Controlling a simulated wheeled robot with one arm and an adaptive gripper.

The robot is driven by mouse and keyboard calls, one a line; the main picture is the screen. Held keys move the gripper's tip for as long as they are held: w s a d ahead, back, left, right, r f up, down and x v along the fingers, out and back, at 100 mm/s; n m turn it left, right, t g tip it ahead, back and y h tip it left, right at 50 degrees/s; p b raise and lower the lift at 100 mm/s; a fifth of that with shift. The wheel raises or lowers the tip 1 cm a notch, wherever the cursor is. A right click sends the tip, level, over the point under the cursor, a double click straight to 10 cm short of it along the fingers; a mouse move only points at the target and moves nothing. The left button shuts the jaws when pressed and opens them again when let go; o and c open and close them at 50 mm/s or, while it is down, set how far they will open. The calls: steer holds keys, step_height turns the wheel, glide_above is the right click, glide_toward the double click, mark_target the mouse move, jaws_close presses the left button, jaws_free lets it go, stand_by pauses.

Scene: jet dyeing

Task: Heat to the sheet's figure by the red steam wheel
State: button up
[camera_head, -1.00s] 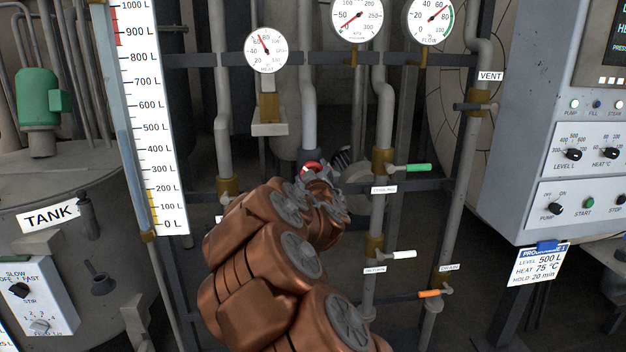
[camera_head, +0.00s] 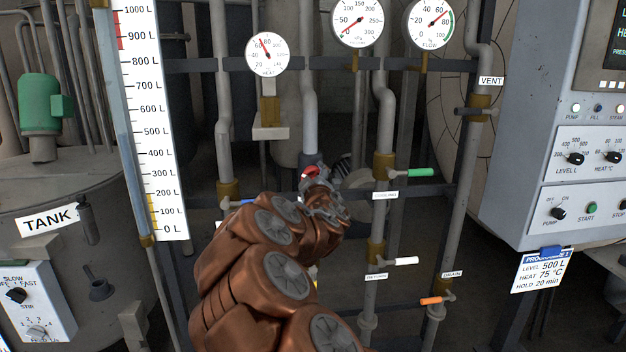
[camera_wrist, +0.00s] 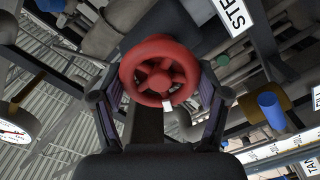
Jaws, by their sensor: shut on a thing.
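The red steam wheel (camera_wrist: 160,72) sits between the two fingers of my gripper (camera_wrist: 160,100) in the wrist view, with a small white mark on its lower rim. My gripper is shut on it. In the head view only a bit of the red wheel (camera_head: 311,170) shows past my gripper (camera_head: 318,185); my arm hides the rest. The HEAT gauge (camera_head: 267,54) has its red needle pointing up and slightly left, near 60. The sheet (camera_head: 540,269) reads LEVEL 500 L, HEAT 75 °C, HOLD 20 min.
A green-handled valve (camera_head: 420,172), a white-handled RETURN valve (camera_head: 406,261) and an orange-handled DRAIN valve (camera_head: 432,300) stand right of my arm. The control panel (camera_head: 560,180) is at the right. The level scale (camera_head: 150,120) and TANK (camera_head: 50,218) are at the left.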

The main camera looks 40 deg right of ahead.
steer(key=o, duration=1.2)
steer(key=shift+c, duration=0.2)
steer(key=v, duration=0.7)
steer(key=shift+s+a, duration=0.15)
steer(key=shift+s, duration=0.1)
